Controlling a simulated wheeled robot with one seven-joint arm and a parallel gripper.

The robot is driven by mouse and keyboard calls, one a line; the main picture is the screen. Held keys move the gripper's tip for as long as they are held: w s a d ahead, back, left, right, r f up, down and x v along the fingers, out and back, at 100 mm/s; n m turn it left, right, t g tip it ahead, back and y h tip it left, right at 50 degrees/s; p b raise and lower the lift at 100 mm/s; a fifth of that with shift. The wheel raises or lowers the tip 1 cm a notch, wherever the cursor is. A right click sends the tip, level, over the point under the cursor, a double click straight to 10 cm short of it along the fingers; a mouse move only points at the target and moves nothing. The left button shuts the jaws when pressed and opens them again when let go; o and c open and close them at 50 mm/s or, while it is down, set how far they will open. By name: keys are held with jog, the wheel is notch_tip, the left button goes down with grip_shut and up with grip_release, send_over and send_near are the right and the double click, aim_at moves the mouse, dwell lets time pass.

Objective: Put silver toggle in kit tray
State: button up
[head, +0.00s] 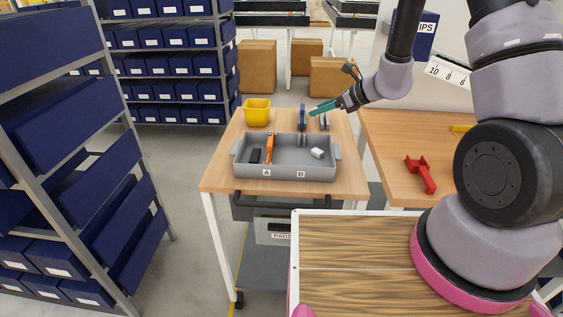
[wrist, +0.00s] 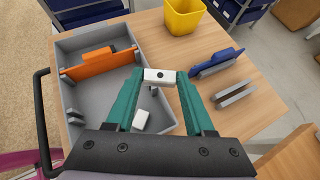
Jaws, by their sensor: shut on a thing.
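My gripper (head: 312,111) has teal fingers and is raised behind the right part of the grey kit tray (head: 285,172). In the wrist view my gripper (wrist: 160,78) is shut on a pale silver block with a dark dot, the silver toggle (wrist: 158,74). It hangs near the tray's edge, and in the head view it is too small to make out. The tray (wrist: 73,45) has compartments marked A and B. A black block (head: 255,155) lies in A and a white block (head: 317,152) in B. An orange piece (head: 269,148) stands upright between them.
A blue piece (wrist: 215,66) stands in a grey holder on the table behind the tray, beside an empty grey holder (wrist: 236,94). A yellow bin (head: 257,111) stands at the table's back left. A red tool (head: 421,174) lies on the right bench.

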aim_at(279, 159)
jog(key=s+a+f+n+g+y, duration=0.1)
jog(key=s+a+f+n+g, duration=0.2)
jog(key=s+a+n+g, duration=0.45)
jog(key=f, duration=0.1)
jog(key=a+f+m+t, duration=0.1)
jog(key=f, duration=0.1)
jog(key=w+a+f+m+t, duration=0.1)
jog(key=f, duration=0.1)
jog(key=shift+f, duration=0.15)
jog(key=shift+w+f, duration=0.1)
jog(key=shift+f, duration=2.2)
jog(key=shift+f, duration=0.1)
jog(key=o, duration=1.3)
